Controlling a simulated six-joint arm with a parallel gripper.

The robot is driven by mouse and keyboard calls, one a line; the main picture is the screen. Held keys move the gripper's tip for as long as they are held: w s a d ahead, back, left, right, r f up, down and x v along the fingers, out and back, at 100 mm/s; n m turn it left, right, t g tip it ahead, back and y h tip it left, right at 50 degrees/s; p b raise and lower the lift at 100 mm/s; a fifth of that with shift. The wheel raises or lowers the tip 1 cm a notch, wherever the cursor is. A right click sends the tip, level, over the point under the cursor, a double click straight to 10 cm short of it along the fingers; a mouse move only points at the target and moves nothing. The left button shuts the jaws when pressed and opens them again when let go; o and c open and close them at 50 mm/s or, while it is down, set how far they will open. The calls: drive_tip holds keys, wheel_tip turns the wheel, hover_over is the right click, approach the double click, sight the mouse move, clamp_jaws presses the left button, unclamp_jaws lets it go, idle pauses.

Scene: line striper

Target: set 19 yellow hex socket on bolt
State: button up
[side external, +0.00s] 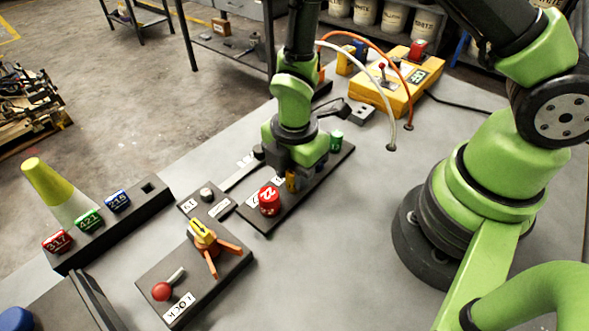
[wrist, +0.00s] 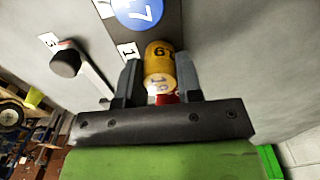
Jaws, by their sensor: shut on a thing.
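The yellow socket (wrist: 160,67), marked 19, sits between the two fingers of my gripper (wrist: 158,84) in the wrist view. My gripper (side external: 287,172) is shut on it over the dark socket rack (side external: 258,224) in the side view. A sliver of the yellow socket (side external: 292,181) shows there below the fingers. I cannot tell whether it still touches the rack. A pale bolt head (side external: 206,194) stands on a small dark plate (side external: 222,208) left of the rack, by a label that seems to read 19.
A red socket (side external: 269,201), marked 22, and a green socket (side external: 336,140) stand on the rack either side of my gripper. A blue socket (wrist: 138,12) shows in the wrist view. A lock fixture with a red-knobbed lever (side external: 162,291) stands in front left. Hoses (side external: 390,146) arch behind right.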

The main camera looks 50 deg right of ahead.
drive_tip(key=shift+r, duration=0.65)
drive_tip(key=shift+r, duration=1.95)
drive_tip(key=shift+w, duration=0.1)
drive_tip(key=w+a+n, duration=0.2)
drive_tip(key=w+a, duration=0.3)
drive_tip(key=n, duration=0.3)
approach(205, 192)
drive_tip(key=shift+f, duration=2.4)
drive_tip(key=shift+f, duration=1.25)
drive_tip(key=o, duration=1.3)
